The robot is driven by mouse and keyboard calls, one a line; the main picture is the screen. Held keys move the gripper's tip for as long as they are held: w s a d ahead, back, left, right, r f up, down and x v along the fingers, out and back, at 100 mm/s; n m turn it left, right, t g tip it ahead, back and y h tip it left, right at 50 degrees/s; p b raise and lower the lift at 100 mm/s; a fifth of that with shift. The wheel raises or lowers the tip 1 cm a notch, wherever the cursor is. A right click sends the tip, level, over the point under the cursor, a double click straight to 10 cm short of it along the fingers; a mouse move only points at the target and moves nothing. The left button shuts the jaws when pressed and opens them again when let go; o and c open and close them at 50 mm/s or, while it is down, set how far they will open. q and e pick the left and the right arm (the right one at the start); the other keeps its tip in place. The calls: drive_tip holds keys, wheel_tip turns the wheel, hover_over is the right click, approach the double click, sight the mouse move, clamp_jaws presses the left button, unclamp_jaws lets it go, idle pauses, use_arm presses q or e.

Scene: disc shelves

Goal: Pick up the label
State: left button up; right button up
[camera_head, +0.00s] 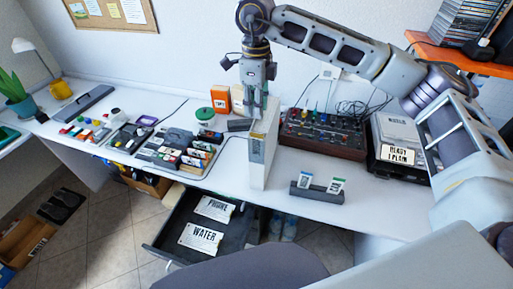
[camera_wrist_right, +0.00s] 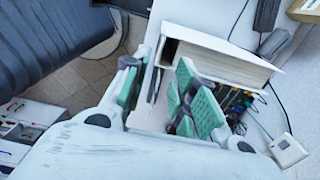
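Several things could be the label. Two white cards, the PHONE card (camera_head: 215,208) and the WATER card (camera_head: 201,238), lie in the open dark drawer (camera_head: 165,251). Two small cards (camera_head: 336,186) stand in a grey holder (camera_head: 318,194) at the desk's front edge. I cannot tell which is meant. My right gripper (camera_head: 257,108) points down over a tall white box (camera_head: 257,152), away from these cards. In the wrist view its green-padded fingers (camera_wrist_right: 158,76) are apart, with the white box (camera_wrist_right: 215,52) just beyond; nothing is clearly held. My left gripper is out of view.
An orange box (camera_head: 221,99) and a green-lidded jar (camera_head: 205,115) stand left of the white box. A control panel with knobs (camera_head: 322,136) and a scale with a sign (camera_head: 398,155) stand right. Trays of small items fill the left desk. The desk around the grey holder is clear.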

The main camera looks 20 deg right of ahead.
sight(257, 133)
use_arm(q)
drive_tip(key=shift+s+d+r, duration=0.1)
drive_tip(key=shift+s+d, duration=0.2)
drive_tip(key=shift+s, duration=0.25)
use_arm(e)
drive_tip(key=shift+f, duration=1.65)
drive_tip(key=shift+f+p, duration=0.35)
drive_tip(key=shift+f, duration=0.25)
wheel_tip(257, 133, down, 3)
drive_tip(key=shift+s+r+p, duration=0.1)
drive_tip(key=shift+r+p, duration=0.05)
drive_tip(key=shift+p, duration=0.2)
drive_tip(key=shift+f, duration=0.65)
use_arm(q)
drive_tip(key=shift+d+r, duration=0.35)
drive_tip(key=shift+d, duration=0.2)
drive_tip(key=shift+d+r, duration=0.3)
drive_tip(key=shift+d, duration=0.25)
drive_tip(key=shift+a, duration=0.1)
